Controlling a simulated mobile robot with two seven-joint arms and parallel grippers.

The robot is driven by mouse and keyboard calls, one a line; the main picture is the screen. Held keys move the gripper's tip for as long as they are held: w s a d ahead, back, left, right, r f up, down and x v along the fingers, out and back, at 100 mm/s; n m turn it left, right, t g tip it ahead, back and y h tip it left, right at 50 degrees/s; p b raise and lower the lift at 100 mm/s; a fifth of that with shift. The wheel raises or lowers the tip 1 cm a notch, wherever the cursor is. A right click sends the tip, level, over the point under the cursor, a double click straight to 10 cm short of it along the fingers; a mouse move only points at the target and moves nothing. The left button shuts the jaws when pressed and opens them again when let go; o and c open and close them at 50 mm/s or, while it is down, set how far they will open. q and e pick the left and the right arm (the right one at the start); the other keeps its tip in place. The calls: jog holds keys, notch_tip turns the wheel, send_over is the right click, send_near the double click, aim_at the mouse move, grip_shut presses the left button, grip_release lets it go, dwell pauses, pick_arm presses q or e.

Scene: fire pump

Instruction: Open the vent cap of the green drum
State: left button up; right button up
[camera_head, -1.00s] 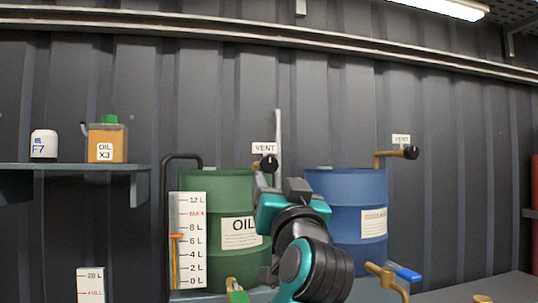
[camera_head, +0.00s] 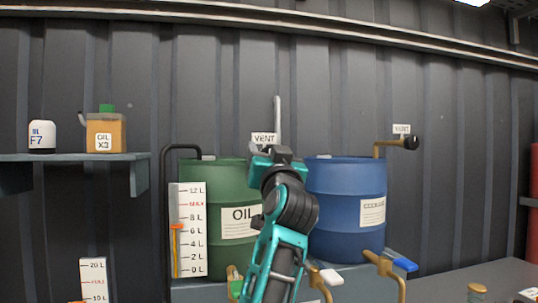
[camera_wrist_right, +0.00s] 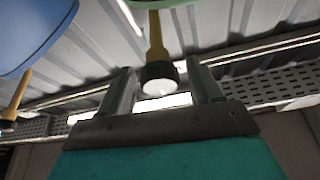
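The green drum (camera_head: 218,228), labelled OIL, stands at centre-left in the head view. Its vent cap is hidden behind my right gripper (camera_head: 270,155) there. In the right wrist view, the black round cap (camera_wrist_right: 158,75) sits on the end of a brass pipe (camera_wrist_right: 156,35). My right gripper is open, with one finger on each side of the cap. A gap shows between the cap and each finger. The green drum's rim (camera_wrist_right: 170,4) shows at the top edge of that view. My left gripper is not in view.
A blue drum (camera_head: 345,205) stands to the right, with its own black vent cap (camera_head: 410,143). Brass taps (camera_head: 384,268) stick out below. A level gauge (camera_head: 188,230) stands before the green drum. A shelf (camera_head: 75,158) at left holds an oil can (camera_head: 106,133).

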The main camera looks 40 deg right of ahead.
jog(key=c, duration=0.9)
